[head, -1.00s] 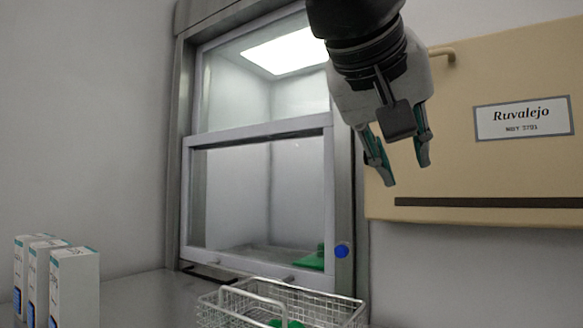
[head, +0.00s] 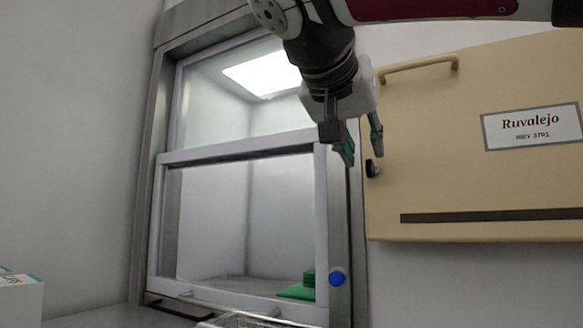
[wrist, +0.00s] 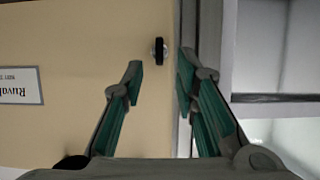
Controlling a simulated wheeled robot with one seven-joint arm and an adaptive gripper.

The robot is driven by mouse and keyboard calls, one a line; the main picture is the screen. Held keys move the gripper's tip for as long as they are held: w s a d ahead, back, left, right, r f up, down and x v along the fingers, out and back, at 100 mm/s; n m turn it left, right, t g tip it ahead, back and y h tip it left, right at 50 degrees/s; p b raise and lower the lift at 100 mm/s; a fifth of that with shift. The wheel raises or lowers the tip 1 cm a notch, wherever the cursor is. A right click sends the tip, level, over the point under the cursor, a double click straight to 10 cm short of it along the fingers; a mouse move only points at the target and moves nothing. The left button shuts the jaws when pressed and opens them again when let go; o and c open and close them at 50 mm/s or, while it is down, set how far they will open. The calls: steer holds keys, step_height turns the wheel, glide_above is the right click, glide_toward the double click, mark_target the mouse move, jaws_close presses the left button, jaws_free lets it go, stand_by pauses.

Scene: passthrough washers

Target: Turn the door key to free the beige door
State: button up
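The beige door (head: 450,185) is on the wall at the right and looks closed. It has a handle (head: 420,66) on top and a "Ruvalejo" label (head: 531,127). My gripper (head: 360,158) is open and empty, close to the key in the head view. In the wrist view my gripper (wrist: 160,75) has the key beyond its fingertips, between them and nearer the right finger, with no visible contact.
A wire basket (head: 245,320) and a white box (head: 20,298) are at the bottom edge.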

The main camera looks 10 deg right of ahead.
mark_target(368, 160)
steer(key=shift+x, duration=2)
steer(key=shift+c, duration=0.4)
jaws_close()
